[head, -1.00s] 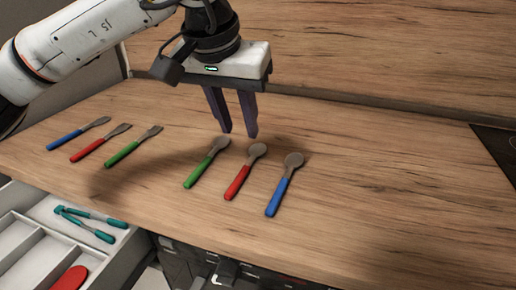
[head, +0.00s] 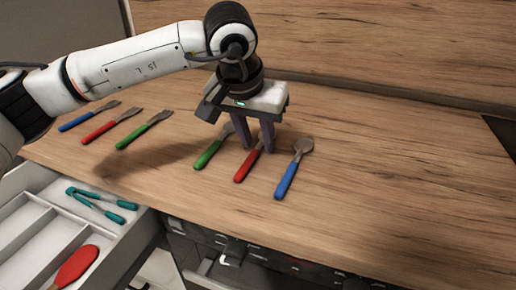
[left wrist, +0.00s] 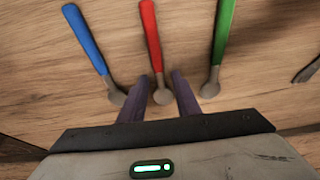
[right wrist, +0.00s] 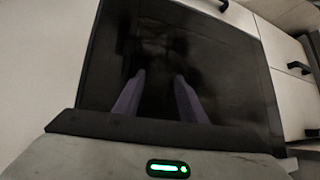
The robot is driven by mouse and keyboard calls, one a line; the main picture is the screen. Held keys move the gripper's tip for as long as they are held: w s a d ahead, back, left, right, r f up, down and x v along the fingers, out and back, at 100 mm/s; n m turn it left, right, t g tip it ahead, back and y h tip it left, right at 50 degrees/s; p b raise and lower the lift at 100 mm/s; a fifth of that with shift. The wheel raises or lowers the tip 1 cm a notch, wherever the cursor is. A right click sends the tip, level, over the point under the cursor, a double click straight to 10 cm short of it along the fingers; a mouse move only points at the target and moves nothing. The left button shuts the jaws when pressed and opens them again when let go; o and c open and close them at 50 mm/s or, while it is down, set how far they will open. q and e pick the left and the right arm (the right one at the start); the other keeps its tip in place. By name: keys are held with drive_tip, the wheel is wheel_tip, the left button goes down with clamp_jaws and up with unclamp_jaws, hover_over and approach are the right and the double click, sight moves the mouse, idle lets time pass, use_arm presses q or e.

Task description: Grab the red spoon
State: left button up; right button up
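The red spoon (head: 244,168) lies on the wooden counter between the green spoon (head: 208,155) and the blue spoon (head: 288,178). Its bowl is partly hidden behind my left gripper in the head view. My left gripper (head: 257,150) points down over the bowl end, fingers apart and empty. In the left wrist view the red spoon (left wrist: 150,40) has its grey bowl between the two fingertips (left wrist: 162,88), with gaps on both sides. I cannot tell the exact height above the counter. My right gripper (right wrist: 162,85) is open and empty in front of a dark panel.
Several forks or similar utensils with blue, red and green (head: 140,135) handles lie to the left. An open drawer (head: 130,240) at the front left holds teal tongs (head: 95,200) and a red utensil (head: 76,267). The counter's right side (head: 400,180) is clear.

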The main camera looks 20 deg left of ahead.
use_arm(q)
clamp_jaws()
drive_tip(key=shift+r, duration=0.1)
